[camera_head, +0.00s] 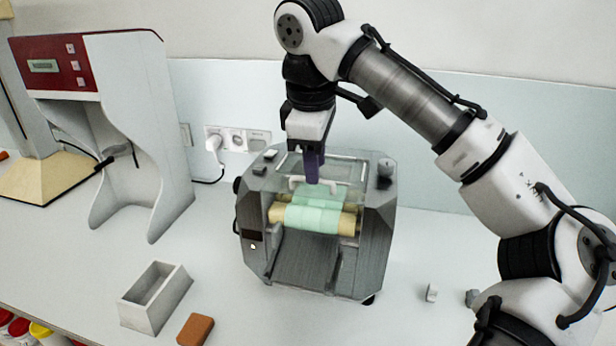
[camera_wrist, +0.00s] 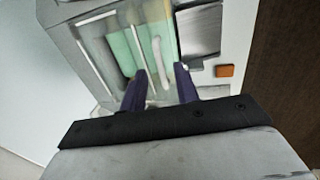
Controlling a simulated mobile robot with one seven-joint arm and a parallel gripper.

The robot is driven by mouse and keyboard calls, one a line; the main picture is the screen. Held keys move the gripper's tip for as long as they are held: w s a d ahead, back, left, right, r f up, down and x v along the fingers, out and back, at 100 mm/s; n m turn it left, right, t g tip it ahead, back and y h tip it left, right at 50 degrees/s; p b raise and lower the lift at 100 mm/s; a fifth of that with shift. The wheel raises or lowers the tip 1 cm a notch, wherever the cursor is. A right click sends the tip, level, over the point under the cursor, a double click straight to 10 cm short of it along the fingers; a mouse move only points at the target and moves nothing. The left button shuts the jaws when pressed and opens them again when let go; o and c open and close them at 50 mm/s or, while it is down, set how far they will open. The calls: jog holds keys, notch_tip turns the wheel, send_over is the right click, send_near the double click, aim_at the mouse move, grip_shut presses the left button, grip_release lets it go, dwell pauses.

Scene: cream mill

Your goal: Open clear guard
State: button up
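The cream mill (camera_head: 268,203) is a grey machine with green and tan rollers (camera_head: 313,219) in the middle of the counter. Its clear guard (camera_head: 346,166) appears lowered over the rollers; its transparent edges are hard to make out. A white bar handle (camera_head: 296,183) is on the guard. In the wrist view the handle (camera_wrist: 157,52) lies just beyond the fingertips, roughly between their lines. My gripper (camera_head: 313,180) points down over the guard near the handle. Its two purple fingers (camera_wrist: 162,68) are apart with nothing between them. I cannot tell whether they touch the handle.
A white and red machine (camera_head: 150,130) stands to the left. A grey open box (camera_head: 155,298) and a brown block (camera_head: 195,329) lie at the front left. Wall sockets (camera_head: 238,140) with a plugged cable are behind the mill. Small grey pieces (camera_head: 431,293) lie to its right.

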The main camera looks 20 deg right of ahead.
jog(key=shift+w+f+b, duration=0.15)
jog(key=shift+f+b, duration=0.45)
jog(key=shift+f, duration=0.3)
grip_shut()
